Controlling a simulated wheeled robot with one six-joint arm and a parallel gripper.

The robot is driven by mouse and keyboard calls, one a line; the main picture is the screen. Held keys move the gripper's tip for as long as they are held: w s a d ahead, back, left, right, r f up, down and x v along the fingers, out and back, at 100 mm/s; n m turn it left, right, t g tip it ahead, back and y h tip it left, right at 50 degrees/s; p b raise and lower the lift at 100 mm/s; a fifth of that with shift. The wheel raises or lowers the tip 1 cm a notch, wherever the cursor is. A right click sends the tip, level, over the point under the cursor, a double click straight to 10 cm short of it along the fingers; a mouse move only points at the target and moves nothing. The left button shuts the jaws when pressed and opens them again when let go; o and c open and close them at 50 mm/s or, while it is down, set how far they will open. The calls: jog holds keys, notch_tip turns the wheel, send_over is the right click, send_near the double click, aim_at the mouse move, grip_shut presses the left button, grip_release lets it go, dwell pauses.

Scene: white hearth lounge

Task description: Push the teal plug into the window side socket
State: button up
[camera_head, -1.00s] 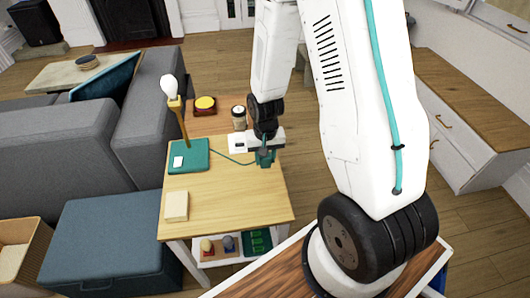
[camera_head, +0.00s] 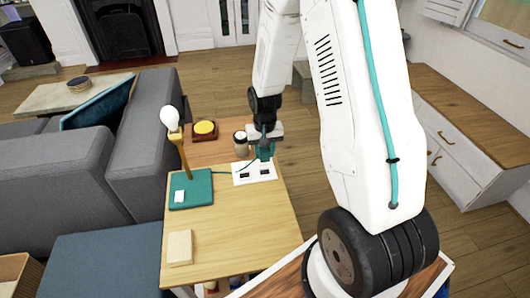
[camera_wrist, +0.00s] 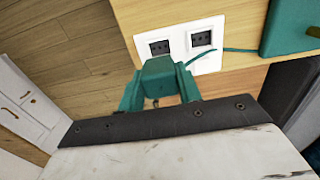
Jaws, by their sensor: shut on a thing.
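The teal plug (camera_wrist: 158,78) is held between the teal fingers of my gripper (camera_head: 264,150). In the wrist view my gripper (camera_wrist: 160,86) is shut on it. The white socket plate (camera_head: 241,180) lies on the wooden table and has two dark sockets. The window side socket (camera_head: 265,172) is the right one in the head view and the left one in the wrist view (camera_wrist: 160,47). The plug appears beside the plate's far edge, apart from both sockets. A thin teal cord (camera_wrist: 240,50) runs from the plug's area to a teal box (camera_head: 190,190).
A jar (camera_head: 241,143) is close left of my gripper. A yellow round thing on a wooden block (camera_head: 204,130) and a cream block (camera_head: 180,247) are on the table.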

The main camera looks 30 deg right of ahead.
aim_at(265, 161)
jog(key=shift+f, duration=0.1)
jog(key=shift+f, duration=2.5)
jog(key=shift+f, duration=0.9)
jog(key=o, duration=1.1)
jog(key=shift+r, duration=3.55)
jog(key=shift+s, duration=0.1)
